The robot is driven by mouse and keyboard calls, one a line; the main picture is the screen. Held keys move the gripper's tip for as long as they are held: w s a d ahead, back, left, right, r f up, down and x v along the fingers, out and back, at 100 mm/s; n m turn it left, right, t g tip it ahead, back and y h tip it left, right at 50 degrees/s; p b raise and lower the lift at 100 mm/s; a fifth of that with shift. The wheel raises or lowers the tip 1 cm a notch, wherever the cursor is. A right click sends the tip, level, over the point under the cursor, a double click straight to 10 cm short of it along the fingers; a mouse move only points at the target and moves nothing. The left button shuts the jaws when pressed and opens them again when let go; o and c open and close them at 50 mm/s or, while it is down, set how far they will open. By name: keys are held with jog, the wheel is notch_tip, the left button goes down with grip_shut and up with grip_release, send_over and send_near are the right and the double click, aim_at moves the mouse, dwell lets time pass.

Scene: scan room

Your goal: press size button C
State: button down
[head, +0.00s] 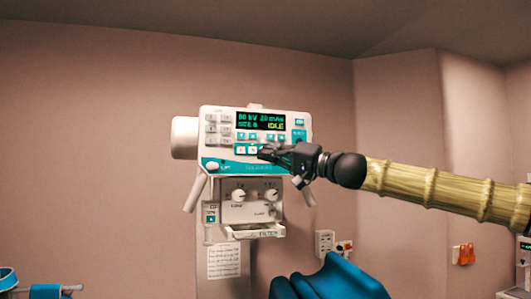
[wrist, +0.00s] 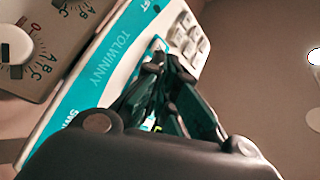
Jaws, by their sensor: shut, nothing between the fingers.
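The white control unit (head: 207,150) hangs on the wall, with a teal strip along its lower front. Its dark display (head: 262,120) shows green and yellow text; one line seems to read "80 kV 20 mAs" and another "IDLE". Below the display are small teal buttons (head: 241,149) in rows; their labels are too small to read, so I cannot tell which is C. My gripper (head: 264,153) is shut and empty, its fingertips at the right end of the lower row, hiding part of it. In the wrist view, my fingertips (wrist: 157,58) overlap the panel (wrist: 75,90); contact is unclear.
Pale keys (head: 218,130) sit at the unit's left side. A lower box with knobs (head: 239,195) and an open tray (head: 255,231) hangs beneath. A paper sheet (head: 224,261) is below left. Blue padded furniture (head: 330,281) stands at the bottom. Wall sockets (head: 325,242) are to the right.

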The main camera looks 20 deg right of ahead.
jog(key=shift+w, duration=0.5)
jog(key=shift+w, duration=0.1)
dwell(1.1)
jog(key=shift+w+b, duration=0.3)
jog(key=shift+b, duration=0.15)
jog(key=shift+w, duration=0.35)
dwell(0.7)
jog(key=shift+s+b, duration=0.1)
jog(key=shift+b, duration=0.2)
jog(key=shift+s, duration=0.7)
jog(key=shift+b, duration=0.3)
jog(key=s+b, duration=0.1)
jog(key=s, duration=0.4)
